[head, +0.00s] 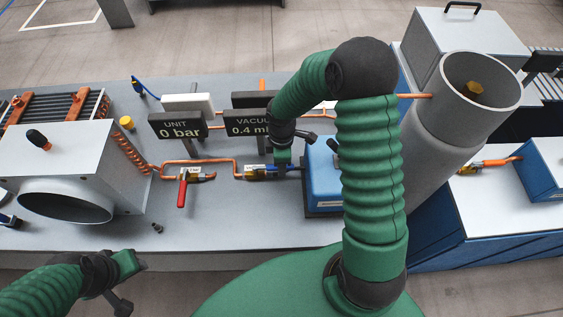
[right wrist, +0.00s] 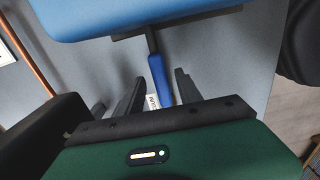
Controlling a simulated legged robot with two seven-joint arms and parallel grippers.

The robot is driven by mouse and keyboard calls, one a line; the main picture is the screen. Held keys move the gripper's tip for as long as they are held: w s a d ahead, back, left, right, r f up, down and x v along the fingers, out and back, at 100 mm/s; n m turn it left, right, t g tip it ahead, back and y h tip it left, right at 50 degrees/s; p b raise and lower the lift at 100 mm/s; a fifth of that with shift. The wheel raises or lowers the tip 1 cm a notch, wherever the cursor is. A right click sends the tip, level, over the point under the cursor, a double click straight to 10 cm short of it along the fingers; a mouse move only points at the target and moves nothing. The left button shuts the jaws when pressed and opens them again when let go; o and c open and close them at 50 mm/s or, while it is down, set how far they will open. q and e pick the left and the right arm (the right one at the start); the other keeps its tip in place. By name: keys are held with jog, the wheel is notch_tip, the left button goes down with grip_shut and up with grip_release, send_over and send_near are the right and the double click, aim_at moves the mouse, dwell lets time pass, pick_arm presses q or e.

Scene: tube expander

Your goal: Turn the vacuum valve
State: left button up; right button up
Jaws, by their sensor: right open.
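The vacuum valve (head: 262,172) sits on the orange pipe beside the blue box, below the partly hidden "VACUU…" sign reading 0.4. Its blue handle (right wrist: 158,78) shows in the right wrist view between the two dark fingers of my right gripper (right wrist: 155,86). The fingers are open, with a gap visible on each side of the handle. In the head view, my right gripper (head: 283,158) is over the valve's right side, and my arm hides part of the area. My left gripper (head: 135,278) is low at the left, away from the valve; its finger opening is unclear.
A red-handled valve (head: 182,190) stands left on the same pipe, under the "UNIT 0 bar" sign (head: 180,127). A blue box (head: 322,175) is close on the right of the vacuum valve. A large grey cylinder (head: 445,140) stands farther right. The bench front (head: 230,228) is clear.

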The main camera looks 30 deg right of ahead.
jog(key=shift+c, duration=0.4)
grip_shut()
dwell(1.0)
